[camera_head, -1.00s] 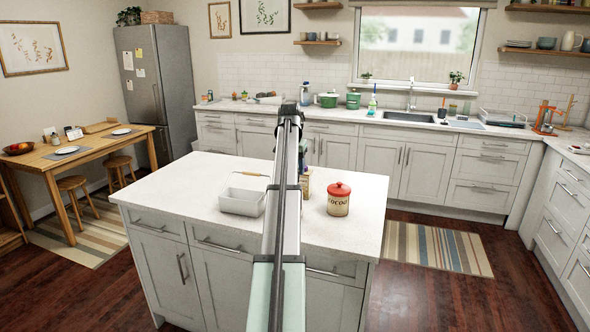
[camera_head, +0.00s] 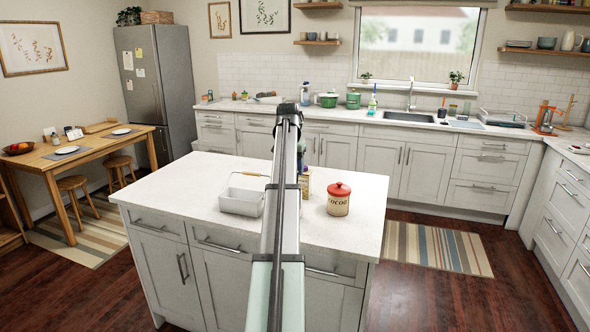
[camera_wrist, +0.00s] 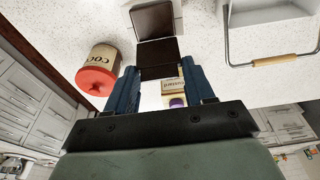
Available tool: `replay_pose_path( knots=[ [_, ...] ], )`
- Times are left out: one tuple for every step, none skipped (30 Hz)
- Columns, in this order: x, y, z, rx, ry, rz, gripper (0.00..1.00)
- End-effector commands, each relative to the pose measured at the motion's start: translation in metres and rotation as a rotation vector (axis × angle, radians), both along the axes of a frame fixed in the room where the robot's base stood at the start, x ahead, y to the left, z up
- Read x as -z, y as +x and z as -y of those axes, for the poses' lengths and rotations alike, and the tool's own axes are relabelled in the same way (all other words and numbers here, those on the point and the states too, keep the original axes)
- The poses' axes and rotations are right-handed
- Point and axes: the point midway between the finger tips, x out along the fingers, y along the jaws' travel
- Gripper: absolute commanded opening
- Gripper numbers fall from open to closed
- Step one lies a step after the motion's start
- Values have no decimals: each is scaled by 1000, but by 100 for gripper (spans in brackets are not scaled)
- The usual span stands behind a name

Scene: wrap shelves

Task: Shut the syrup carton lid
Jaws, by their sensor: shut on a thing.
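My gripper (camera_wrist: 160,72) shows in the wrist view with its two blue fingers on either side of a dark brown panel (camera_wrist: 158,52), with little or no gap at the sides. The panel joins a second brown panel (camera_wrist: 153,20) along a crease, like an open carton with its lid; I cannot read "syrup" on it. A small pale labelled pack (camera_wrist: 173,84) with a purple spot shows between the fingers, nearer the wrist. In the head view, my arm hides the gripper and most of a yellowish carton (camera_head: 305,187) on the island.
A red-lidded cocoa tin (camera_head: 339,199) stands right of my arm on the white island (camera_head: 175,190); it also shows in the wrist view (camera_wrist: 97,72). A pale wire-handled bin (camera_head: 241,201) stands left. The island's left end is clear.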

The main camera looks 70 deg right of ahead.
Motion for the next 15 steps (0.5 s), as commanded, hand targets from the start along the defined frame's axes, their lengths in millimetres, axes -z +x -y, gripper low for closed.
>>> replay_pose_path(
  knots=[
    [-1,0,-1,0,-1,0,47],
    [-1,0,-1,0,-1,0,47],
    [-1,0,-1,0,0,0,47],
    [-1,0,-1,0,0,0,47],
    [-1,0,-1,0,0,0,47],
    [-1,0,-1,0,0,0,47],
    [-1,0,-1,0,0,0,47],
    [-1,0,-1,0,0,0,47],
    [-1,0,-1,0,0,0,47],
    [-1,0,-1,0,0,0,47],
    [-1,0,-2,0,0,0,47],
    [-1,0,-2,0,0,0,47],
    [-1,0,-3,0,0,0,47],
    [-1,0,-4,0,0,0,47],
    [-1,0,-5,0,0,0,47]
  ],
)
